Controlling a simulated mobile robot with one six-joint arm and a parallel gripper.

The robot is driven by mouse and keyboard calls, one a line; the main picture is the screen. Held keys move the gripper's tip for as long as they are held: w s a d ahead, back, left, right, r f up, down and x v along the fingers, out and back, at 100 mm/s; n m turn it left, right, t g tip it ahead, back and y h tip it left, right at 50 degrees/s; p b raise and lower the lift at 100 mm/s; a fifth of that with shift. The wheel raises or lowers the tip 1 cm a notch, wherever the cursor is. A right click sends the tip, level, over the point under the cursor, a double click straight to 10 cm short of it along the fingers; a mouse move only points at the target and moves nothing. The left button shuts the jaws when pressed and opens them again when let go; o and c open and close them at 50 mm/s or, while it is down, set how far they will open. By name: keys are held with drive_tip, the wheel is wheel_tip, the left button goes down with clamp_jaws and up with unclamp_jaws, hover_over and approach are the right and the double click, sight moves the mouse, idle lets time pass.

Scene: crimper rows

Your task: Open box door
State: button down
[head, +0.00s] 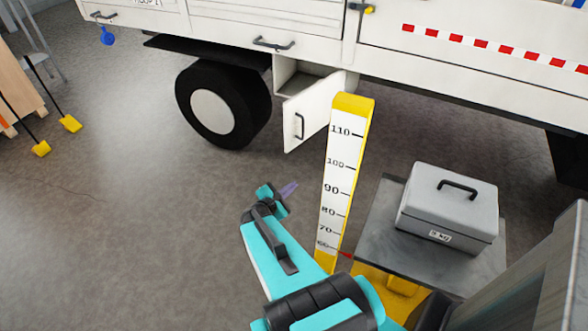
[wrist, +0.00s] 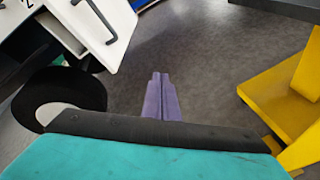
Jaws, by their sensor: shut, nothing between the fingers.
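The box door (head: 308,114) is a white panel with a dark handle (head: 299,126), under the side of a white vehicle. It stands swung out, and part of the box's inside (head: 295,78) shows behind it. In the wrist view the door (wrist: 115,15) is at the upper left, with its dark handle (wrist: 97,18). My gripper (head: 290,189) has purple fingers and is in front of and below the door, apart from it. In the wrist view the fingers (wrist: 160,78) are together with nothing between them, pointing at bare floor.
A black wheel (head: 224,103) is left of the box. My yellow column with a height scale stands right of the door in the head view. A grey case (head: 447,208) rests on a dark platform (head: 376,222). Grey floor (head: 130,200) is clear at left.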

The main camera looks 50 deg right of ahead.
drive_tip(key=s+a+f+m+g+y, duration=0.2)
drive_tip(key=s+a+f+m+y, duration=0.2)
drive_tip(key=a, duration=1)
drive_tip(key=s+a+f+m+g+y, duration=0.3)
drive_tip(key=a+f, duration=0.6)
drive_tip(key=a, duration=0.4)
drive_tip(key=s+a+f+m+g+y, duration=0.2)
drive_tip(key=s+a+f+m+y, duration=0.3)
drive_tip(key=a, duration=0.9)
drive_tip(key=s+f+y, duration=0.1)
drive_tip(key=s, duration=0.2)
drive_tip(key=shift+s+a+f+g+y, duration=0.15)
drive_tip(key=shift+s+a+g+y, duration=0.15)
drive_tip(key=shift+s+a+y, duration=0.1)
